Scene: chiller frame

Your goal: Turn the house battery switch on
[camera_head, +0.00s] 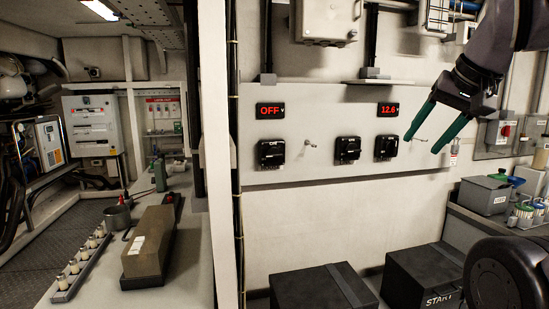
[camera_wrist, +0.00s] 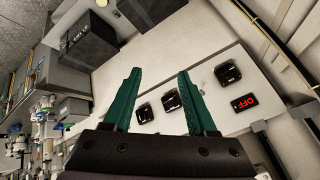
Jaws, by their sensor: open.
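A pale wall panel (camera_head: 330,172) carries three black rotary switches: a left one (camera_head: 271,153), a middle one (camera_head: 347,150) and a right one (camera_head: 386,147). Their labels are too small to read. A red display reading OFF (camera_head: 270,111) is above the left switch, and one reading 12.6 (camera_head: 388,110) is above the right switch. My gripper (camera_head: 421,145), with green fingers, is open and empty, to the right of the right switch in the head view. In the wrist view the switches (camera_wrist: 228,74) and the OFF display (camera_wrist: 243,103) show beyond my open fingers (camera_wrist: 158,90).
Two black boxes stand below the panel, a left one (camera_head: 322,290) and one marked START (camera_head: 425,278). A small metal fitting (camera_head: 310,144) sticks out between the left and middle switches. A grey bin (camera_head: 486,195) and jars are at right. A bench (camera_head: 190,245) is at left.

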